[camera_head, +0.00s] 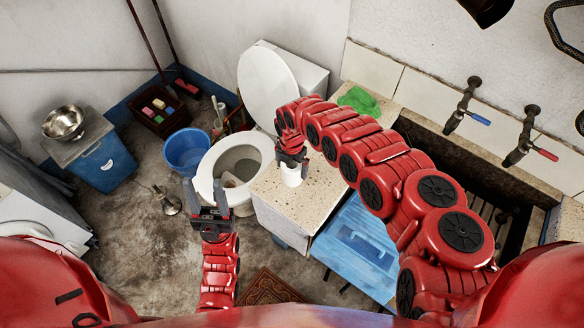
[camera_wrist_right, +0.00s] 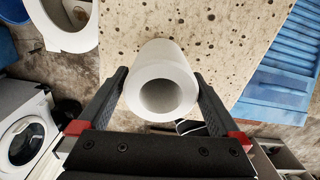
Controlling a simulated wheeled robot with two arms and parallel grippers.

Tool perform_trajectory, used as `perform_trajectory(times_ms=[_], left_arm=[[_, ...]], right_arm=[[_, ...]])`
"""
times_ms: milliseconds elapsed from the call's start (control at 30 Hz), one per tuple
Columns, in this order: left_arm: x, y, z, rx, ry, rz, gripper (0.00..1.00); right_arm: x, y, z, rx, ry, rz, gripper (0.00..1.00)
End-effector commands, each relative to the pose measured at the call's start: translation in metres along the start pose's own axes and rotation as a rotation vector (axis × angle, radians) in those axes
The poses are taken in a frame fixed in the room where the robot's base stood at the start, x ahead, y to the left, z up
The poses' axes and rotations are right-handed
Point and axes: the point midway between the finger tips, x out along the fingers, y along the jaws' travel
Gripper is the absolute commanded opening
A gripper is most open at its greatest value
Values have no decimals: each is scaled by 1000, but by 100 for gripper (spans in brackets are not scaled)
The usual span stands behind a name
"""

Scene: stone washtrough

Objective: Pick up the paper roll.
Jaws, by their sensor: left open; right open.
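The white paper roll (camera_head: 291,176) stands upright near the front-left edge of the speckled stone counter (camera_head: 270,200). In the right wrist view the roll (camera_wrist_right: 162,62) shows its hollow end, between the fingers. My right gripper (camera_head: 291,160) is above the roll in the head view, with its open fingers on either side of it. In the right wrist view the fingers of this gripper (camera_wrist_right: 162,100) lie left and right of the roll; whether they touch it is hard to tell. My left gripper (camera_head: 208,198) is open and empty, pointing up in front of the toilet.
The toilet (camera_head: 207,172) with raised lid stands left of the counter. A blue bucket (camera_head: 186,151) and a blue bin (camera_head: 104,165) are further left. A green cloth (camera_head: 360,101) lies at the counter's back, by the trough taps (camera_head: 463,106).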

Motion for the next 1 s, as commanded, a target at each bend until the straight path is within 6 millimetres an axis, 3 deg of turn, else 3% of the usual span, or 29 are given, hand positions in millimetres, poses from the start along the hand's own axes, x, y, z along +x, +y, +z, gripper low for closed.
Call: perform_trajectory(times_ms=[200,500,833,1000], left_arm=[[3,0,0,0,0,0,50],[3,0,-1,0,0,0,50],[3,0,0,0,0,0,50],[3,0,0,0,-1,0,50]], right_arm=[[15,1,0,1,-1,3,100],[18,-1,1,2,-2,0,98],[17,-1,1,2,-2,0,39],[17,-1,1,2,-2,0,36]])
